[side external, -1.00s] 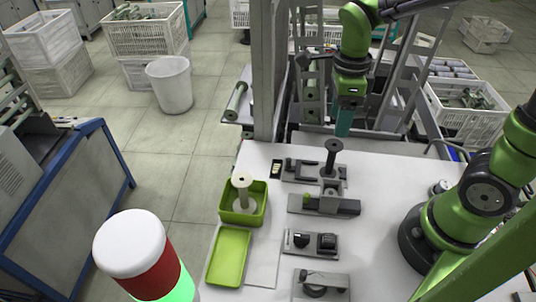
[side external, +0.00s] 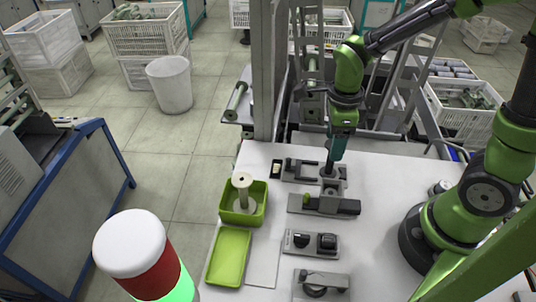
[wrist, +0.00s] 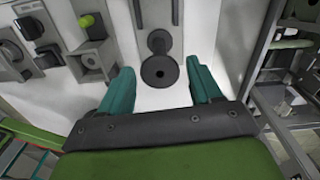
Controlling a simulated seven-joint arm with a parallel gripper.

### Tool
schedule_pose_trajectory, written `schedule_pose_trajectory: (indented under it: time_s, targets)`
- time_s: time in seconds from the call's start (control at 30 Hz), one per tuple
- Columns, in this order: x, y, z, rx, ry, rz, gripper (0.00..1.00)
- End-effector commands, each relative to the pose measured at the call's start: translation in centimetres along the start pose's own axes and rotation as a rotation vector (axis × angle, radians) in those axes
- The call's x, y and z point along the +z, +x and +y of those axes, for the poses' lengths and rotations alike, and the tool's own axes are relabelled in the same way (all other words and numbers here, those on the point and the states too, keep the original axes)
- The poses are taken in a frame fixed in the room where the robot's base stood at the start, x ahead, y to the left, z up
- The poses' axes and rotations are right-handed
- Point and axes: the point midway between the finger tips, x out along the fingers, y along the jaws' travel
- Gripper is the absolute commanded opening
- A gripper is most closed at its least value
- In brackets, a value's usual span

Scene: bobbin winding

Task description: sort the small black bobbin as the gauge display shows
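The small black bobbin (side external: 329,168) stands upright on the gauge fixture (side external: 302,165) at the back of the table. In the wrist view its round black flange (wrist: 160,71) faces the camera. My gripper (side external: 334,157) points down right at the bobbin's top. In the wrist view the teal fingers of my gripper (wrist: 161,75) are spread on either side of the bobbin, with gaps. A small dark panel (side external: 276,168), possibly the gauge display, is at the fixture's left; its reading is too small to make out.
A green box (side external: 228,217) holds a pale bobbin (side external: 242,184), with a flat green tray (side external: 228,257) in front. Grey fixtures (side external: 308,204) with black parts line the table's middle. A machine frame (side external: 268,80) stands close behind.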

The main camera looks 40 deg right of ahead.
Motion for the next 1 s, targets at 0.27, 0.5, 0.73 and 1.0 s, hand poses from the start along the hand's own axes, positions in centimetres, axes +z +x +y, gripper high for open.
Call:
schedule_pose_trajectory:
  time_s: [0.27, 0.5, 0.73, 1.0]
  targets:
    - [0.0, -0.1, 0.0, -0.001, -0.001, 0.0, 0.26]
    - [0.1, -1.0, -0.1, -0.003, -0.002, -0.002, 0.25]
    - [0.1, -2.4, 0.0, -0.002, -0.001, -0.002, 0.25]
    - [0.1, -4.0, -0.1, -0.002, -0.001, -0.001, 0.25]
